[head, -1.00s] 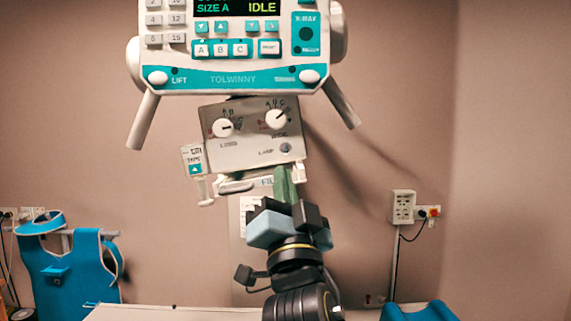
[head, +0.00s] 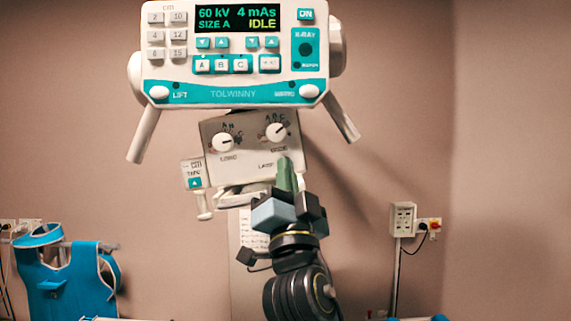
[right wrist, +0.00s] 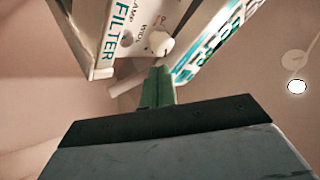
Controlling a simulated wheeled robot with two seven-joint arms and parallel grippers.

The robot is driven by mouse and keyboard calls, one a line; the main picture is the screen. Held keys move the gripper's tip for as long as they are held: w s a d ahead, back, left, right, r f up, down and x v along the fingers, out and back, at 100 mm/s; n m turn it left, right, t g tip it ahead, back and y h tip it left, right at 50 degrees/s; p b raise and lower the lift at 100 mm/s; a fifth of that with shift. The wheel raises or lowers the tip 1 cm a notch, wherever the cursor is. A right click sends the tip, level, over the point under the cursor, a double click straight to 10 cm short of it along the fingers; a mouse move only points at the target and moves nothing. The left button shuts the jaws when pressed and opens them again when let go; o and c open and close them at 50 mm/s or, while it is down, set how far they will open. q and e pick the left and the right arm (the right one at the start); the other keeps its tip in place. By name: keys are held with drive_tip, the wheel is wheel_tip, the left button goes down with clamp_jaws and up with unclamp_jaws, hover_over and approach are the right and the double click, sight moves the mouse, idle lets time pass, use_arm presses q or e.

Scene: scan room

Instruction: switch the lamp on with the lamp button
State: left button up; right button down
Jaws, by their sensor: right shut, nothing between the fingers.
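The collimator box (head: 218,168) hangs below the console, with two white dials and a "LAMP" label low on its right. The lamp button beside that label is hidden behind my right gripper (head: 287,167) in the head view. The green fingers of that gripper are shut, empty and pointing up at the box's lower right. In the right wrist view the closed fingertips (right wrist: 158,72) are just below a white dial (right wrist: 158,43), close to the panel. I cannot tell whether they touch the button. My left gripper is not in view.
The console (head: 240,45) above shows "IDLE" and has angled handles on both sides. A small "TAPE" unit (head: 194,174) hangs at the box's left. A blue apron (head: 65,280) hangs at left, and a wall box (head: 403,219) is at right.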

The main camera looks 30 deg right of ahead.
drive_tip(key=shift+w+d+b, duration=0.35)
drive_tip(key=shift+w+d, duration=0.2)
drive_tip(key=shift+w, duration=0.3)
drive_tip(key=shift+w+d+b, duration=0.35)
drive_tip(key=shift+w+d, duration=0.2)
drive_tip(key=shift+w, duration=0.3)
idle(0.8)
drive_tip(key=shift+w+d+b, duration=0.15)
drive_tip(key=shift+w+b, duration=0.2)
drive_tip(key=shift+w+d+b, duration=0.3)
drive_tip(key=shift+w+b, duration=0.1)
drive_tip(key=shift+b, duration=0.05)
idle(1.4)
drive_tip(key=shift+f, duration=0.15)
drive_tip(key=shift+s+a+f, duration=0.15)
drive_tip(key=shift+f, duration=0.05)
drive_tip(key=shift+s+a+f, duration=0.1)
drive_tip(key=shift+s, duration=0.1)
